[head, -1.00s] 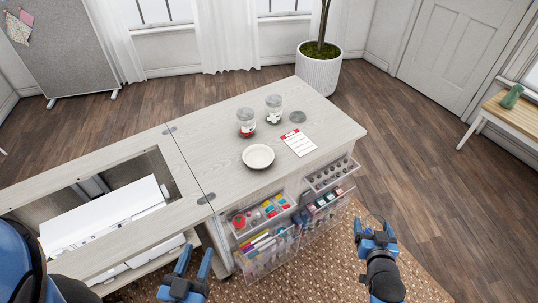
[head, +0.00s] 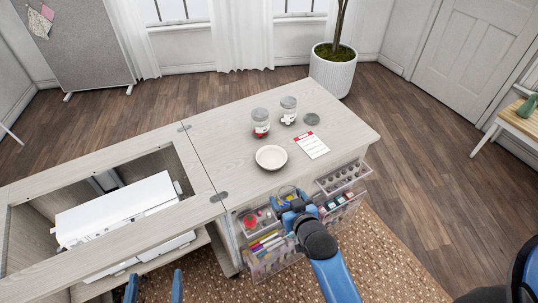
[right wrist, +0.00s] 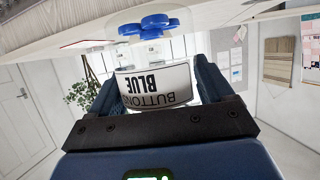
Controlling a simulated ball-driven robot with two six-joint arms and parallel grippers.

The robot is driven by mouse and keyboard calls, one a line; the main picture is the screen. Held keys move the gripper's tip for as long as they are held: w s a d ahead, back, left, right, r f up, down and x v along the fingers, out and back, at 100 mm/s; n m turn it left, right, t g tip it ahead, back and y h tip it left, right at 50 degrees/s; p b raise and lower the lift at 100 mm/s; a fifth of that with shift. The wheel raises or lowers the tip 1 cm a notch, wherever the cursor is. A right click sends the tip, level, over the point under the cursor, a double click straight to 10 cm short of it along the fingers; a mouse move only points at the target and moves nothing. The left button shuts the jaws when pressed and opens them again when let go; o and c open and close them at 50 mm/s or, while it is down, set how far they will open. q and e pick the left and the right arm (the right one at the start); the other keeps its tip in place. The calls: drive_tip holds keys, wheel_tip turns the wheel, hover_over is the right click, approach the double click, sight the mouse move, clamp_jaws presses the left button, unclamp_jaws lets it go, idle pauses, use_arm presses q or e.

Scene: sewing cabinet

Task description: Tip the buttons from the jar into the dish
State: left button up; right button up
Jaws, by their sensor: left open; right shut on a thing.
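In the head view, a round cream dish (head: 271,158) stands on the pale cabinet top (head: 225,150). My right gripper (head: 291,198) is just in front of the cabinet's front edge, over the open drawers, short of the dish. In the right wrist view it is shut on a clear jar (right wrist: 150,85) labelled BLUE BUTTONS. Blue buttons (right wrist: 145,25) lie at the jar's base. That view is upside down, so the jar looks upright. The jar is mostly hidden in the head view. My left gripper (head: 153,287) is open and empty at the bottom left.
Two lidded jars, one with red buttons (head: 260,123) and one with white buttons (head: 288,110), stand behind the dish. A grey lid (head: 311,119) and a red-topped card (head: 311,145) lie to the right. Clear drawers (head: 340,180) stick out in front. A white machine (head: 115,210) sits in the left opening.

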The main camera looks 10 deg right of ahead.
drive_tip(key=w+a+f+m+h+p, duration=0.1)
drive_tip(key=w+a, duration=0.2)
drive_tip(key=a, duration=0.9)
drive_tip(key=shift+f, duration=0.15)
